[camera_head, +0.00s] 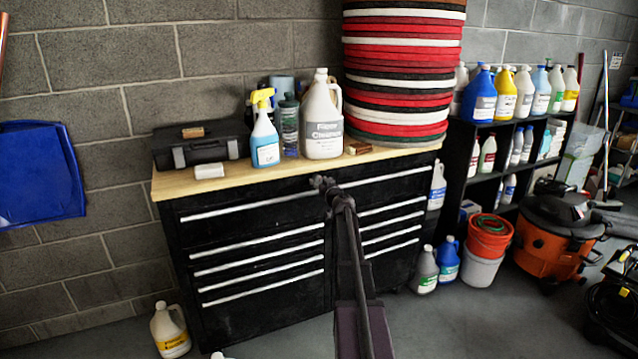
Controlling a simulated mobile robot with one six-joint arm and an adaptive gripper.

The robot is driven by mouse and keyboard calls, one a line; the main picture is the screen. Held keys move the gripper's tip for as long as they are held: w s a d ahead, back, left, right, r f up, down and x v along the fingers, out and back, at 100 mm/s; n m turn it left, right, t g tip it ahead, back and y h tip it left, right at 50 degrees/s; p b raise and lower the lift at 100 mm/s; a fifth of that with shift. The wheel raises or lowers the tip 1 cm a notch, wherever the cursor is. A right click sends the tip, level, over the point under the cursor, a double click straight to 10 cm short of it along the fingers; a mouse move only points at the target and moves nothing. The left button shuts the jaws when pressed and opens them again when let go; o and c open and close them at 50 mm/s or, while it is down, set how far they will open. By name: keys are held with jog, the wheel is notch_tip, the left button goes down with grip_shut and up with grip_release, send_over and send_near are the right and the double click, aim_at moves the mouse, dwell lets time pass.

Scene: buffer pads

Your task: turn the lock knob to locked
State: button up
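A black drawer cabinet (255,225) with a light wooden top stands against the block wall. It has two columns of drawers with long pale handles. My arm reaches up from the bottom of the picture, and my gripper (321,183) is at the cabinet's upper front, near the strip between the two drawer columns just under the top. The lock knob cannot be made out; it may be hidden behind my gripper. The gripper is small and dark here, so its fingers and any contact with the cabinet cannot be told.
On the wooden top (225,181) stand a black toolbox (190,150), a spray bottle (264,140), a large white jug (322,120) and a tall stack of red, black and white pads (400,75). Buckets (487,243) and an orange vacuum (553,230) stand right. Floor jugs flank the cabinet.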

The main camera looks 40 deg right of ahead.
grip_shut()
jog(key=shift+m, duration=0.4)
jog(key=m, duration=0.9)
jog(key=shift+w+r+m, duration=0.1)
jog(key=shift+m, duration=0.2)
jog(key=c, duration=0.6)
grip_release()
grip_shut()
jog(key=o, duration=1.1)
grip_release()
jog(key=shift+o, duration=0.2)
